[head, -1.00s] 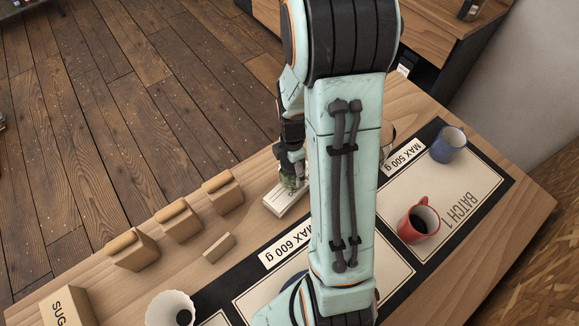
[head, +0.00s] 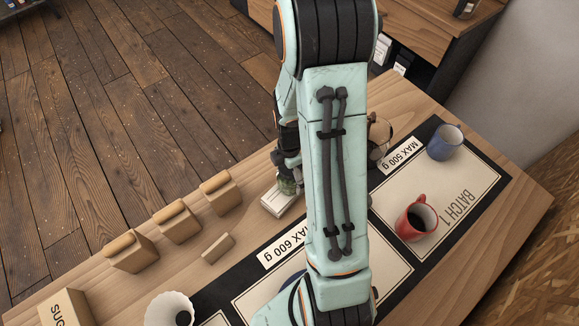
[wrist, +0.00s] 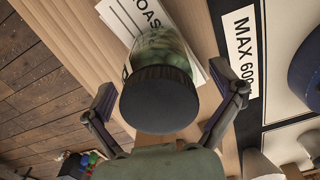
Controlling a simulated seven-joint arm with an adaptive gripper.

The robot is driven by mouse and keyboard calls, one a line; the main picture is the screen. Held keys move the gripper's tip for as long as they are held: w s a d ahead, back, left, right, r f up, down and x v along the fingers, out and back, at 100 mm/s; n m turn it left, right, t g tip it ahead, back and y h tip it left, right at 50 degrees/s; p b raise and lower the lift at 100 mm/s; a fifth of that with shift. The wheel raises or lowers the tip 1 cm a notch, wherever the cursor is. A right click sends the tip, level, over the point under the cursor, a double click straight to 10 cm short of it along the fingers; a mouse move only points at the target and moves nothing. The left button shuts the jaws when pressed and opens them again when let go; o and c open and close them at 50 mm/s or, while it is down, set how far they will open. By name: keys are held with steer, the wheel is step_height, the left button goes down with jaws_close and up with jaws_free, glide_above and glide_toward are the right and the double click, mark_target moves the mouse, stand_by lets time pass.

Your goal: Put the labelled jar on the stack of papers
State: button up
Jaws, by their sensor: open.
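The jar (wrist: 158,103) has a dark round lid and a glass body with green inside, seen from above in the wrist view. It also shows as a small green patch in the head view (head: 288,186). It stands on the stack of papers (wrist: 117,16), pale printed sheets that also show in the head view (head: 272,206). Any label on the jar is hard to make out. My gripper (wrist: 163,79) is open, one finger on each side of the jar, with gaps visible beside the lid. My arm hides part of this area in the head view.
Several tan bags (head: 221,192) stand left of the papers. A red mug (head: 415,221) and a blue cup (head: 445,143) are on the black-bordered mat to the right. A glass vessel (head: 381,137) is partly behind my arm. A white filter cup (head: 170,308) is at front left.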

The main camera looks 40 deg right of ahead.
step_height(320, 180, up, 12)
steer(key=shift+f, duration=0.1)
steer(key=s+a+r+m, duration=0.3)
steer(key=s+a+m, duration=0.3)
steer(key=a+m, duration=0.1)
steer(key=s+a+r+m, duration=0.3)
steer(key=s+a+m, duration=0.4)
steer(key=m, duration=0.1)
steer(key=shift+a+y, duration=0.3)
steer(key=shift+y, duration=0.1)
steer(key=shift+r, duration=0.1)
steer(key=shift+o, duration=0.7)
steer(key=shift+w, duration=0.1)
